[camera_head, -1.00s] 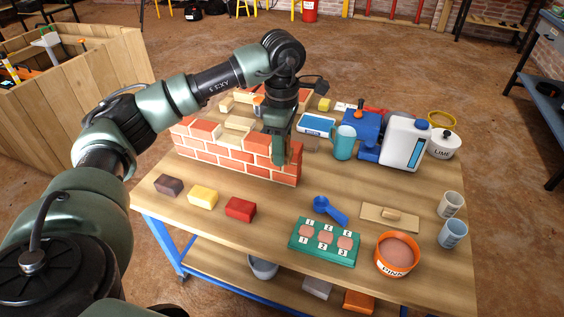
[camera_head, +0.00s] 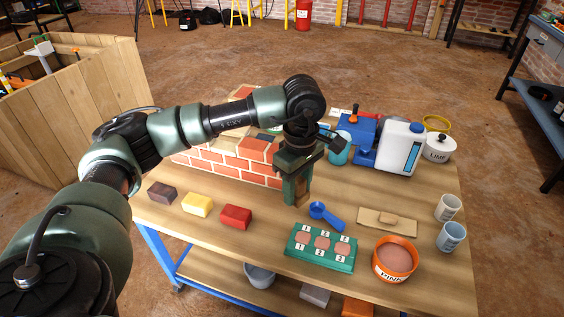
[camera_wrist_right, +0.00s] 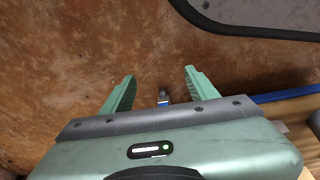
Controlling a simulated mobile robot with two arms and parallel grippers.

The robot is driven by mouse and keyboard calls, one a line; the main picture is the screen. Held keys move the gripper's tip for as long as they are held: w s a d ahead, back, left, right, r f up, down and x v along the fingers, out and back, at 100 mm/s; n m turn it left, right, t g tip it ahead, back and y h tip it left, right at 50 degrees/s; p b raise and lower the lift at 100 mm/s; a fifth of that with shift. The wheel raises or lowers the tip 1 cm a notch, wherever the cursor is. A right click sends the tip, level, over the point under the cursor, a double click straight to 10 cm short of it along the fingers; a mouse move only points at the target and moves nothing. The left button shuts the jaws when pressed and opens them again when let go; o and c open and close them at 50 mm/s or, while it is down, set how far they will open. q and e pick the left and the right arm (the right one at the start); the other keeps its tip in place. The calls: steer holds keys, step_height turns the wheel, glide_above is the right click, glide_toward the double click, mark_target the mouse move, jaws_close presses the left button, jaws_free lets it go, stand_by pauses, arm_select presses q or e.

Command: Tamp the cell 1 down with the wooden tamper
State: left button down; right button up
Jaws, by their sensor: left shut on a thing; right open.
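The green tray (camera_head: 318,262) lies near the front of the table and has three cells filled with pinkish-brown material. Cell 1 (camera_head: 304,237) is the left one, with a "1" label in front of it. My left gripper (camera_head: 297,190) is shut on a brown wooden piece, seemingly the wooden tamper (camera_head: 304,191), mostly hidden by the fingers. It is held upright behind the tray, up and left of cell 1 in the picture, apart from it. My right gripper (camera_wrist_right: 157,80) is open and empty above the brown floor in the right wrist view.
A blue scoop (camera_head: 325,215) lies just behind the tray. An orange tub (camera_head: 394,262) and a wooden float (camera_head: 386,220) are at its right. Three blocks, the red one (camera_head: 236,216) nearest, lie left. A brick wall (camera_head: 225,163) stands behind my left gripper.

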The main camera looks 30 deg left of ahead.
arm_select(q)
steer(key=d+f+m+b, duration=0.1)
steer(key=f, duration=0.1)
steer(key=s+d+f+m+b, duration=0.1)
steer(key=f, duration=0.2)
steer(key=s+d+f+m+b, duration=0.1)
steer(key=f, duration=0.2)
steer(key=shift+s+d+f+b, duration=0.15)
steer(key=shift+d+f+b, duration=0.1)
steer(key=shift+d+b, duration=0.1)
steer(key=shift+f, duration=0.3)
arm_select(e)
steer(key=w+r, duration=0.3)
steer(key=r, duration=1.1)
steer(key=shift+r+t, duration=0.25)
steer(key=shift+t, duration=0.15)
arm_select(q)
steer(key=shift+f+b, duration=0.2)
steer(key=shift+b, duration=0.1)
arm_select(e)
steer(key=shift+s+r, duration=0.1)
steer(key=shift+r, duration=0.35)
steer(key=shift+a+r, duration=0.1)
steer(key=shift+r, duration=0.05)
arm_select(q)
steer(key=shift+f, duration=0.1)
arm_select(e)
steer(key=shift+r, duration=0.2)
steer(key=shift+s, duration=0.1)
